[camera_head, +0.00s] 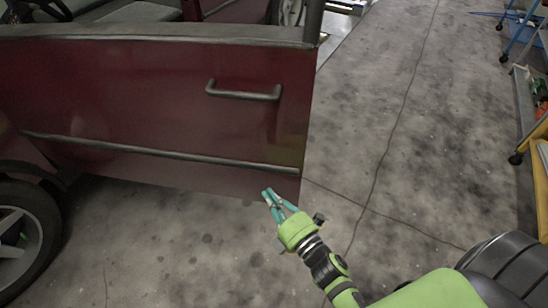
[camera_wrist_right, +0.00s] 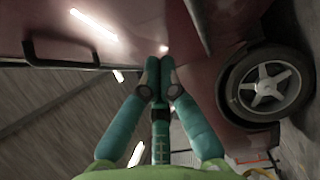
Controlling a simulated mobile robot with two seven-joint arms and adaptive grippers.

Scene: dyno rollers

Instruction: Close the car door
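The dark red car door (camera_head: 160,85) fills the upper left of the head view, with a grey handle (camera_head: 243,91) near its right edge. It stands swung out, with the car's interior visible behind it. My right gripper (camera_head: 268,193) is at the door's lower right corner, below the handle. In the right wrist view, the gripper's teal fingers (camera_wrist_right: 160,66) meet at the tips with nothing seen between them. The door's red panel (camera_wrist_right: 125,45) lies beyond them, and its handle (camera_wrist_right: 65,63) shows at the left. I cannot tell whether the fingertips touch the door. My left gripper is not visible.
The car's front wheel (camera_head: 20,235) is at the lower left. Grey concrete floor (camera_head: 420,130) is clear right of the door. A blue-framed cart (camera_head: 515,35) and a yellow item (camera_head: 541,125) stand along the right edge. A dark rounded object (camera_head: 510,262) sits at the lower right.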

